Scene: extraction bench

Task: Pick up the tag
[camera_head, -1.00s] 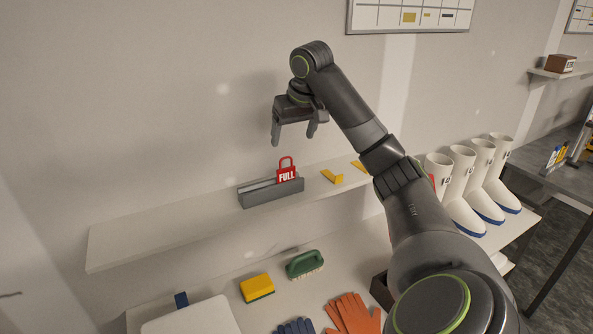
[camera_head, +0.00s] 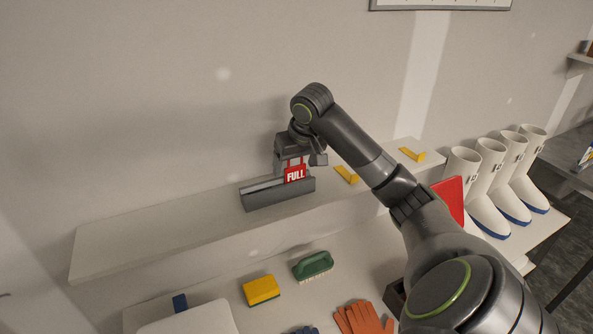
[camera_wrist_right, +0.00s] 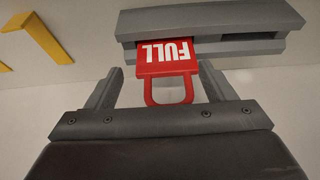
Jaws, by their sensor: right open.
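The red tag (camera_head: 295,175), marked FULL in white, stands upright in a grey slotted holder (camera_head: 278,197) on the wall shelf. My right gripper (camera_head: 294,165) is at the tag from above and behind, its jaws open. In the right wrist view the tag (camera_wrist_right: 167,65) lies between the two fingers of the right gripper (camera_wrist_right: 158,85), with its loop pointing toward the palm. Gaps show between the tag and the fingers. The tag's lower end is hidden in the holder (camera_wrist_right: 215,25). My left gripper is not in view.
Yellow brackets (camera_head: 346,175) lie on the shelf (camera_head: 150,235) right of the holder. Below are a yellow sponge (camera_head: 261,290), a green brush (camera_head: 313,265) and orange gloves (camera_head: 362,319). White boots (camera_head: 490,190) stand at the right. The shelf's left part is clear.

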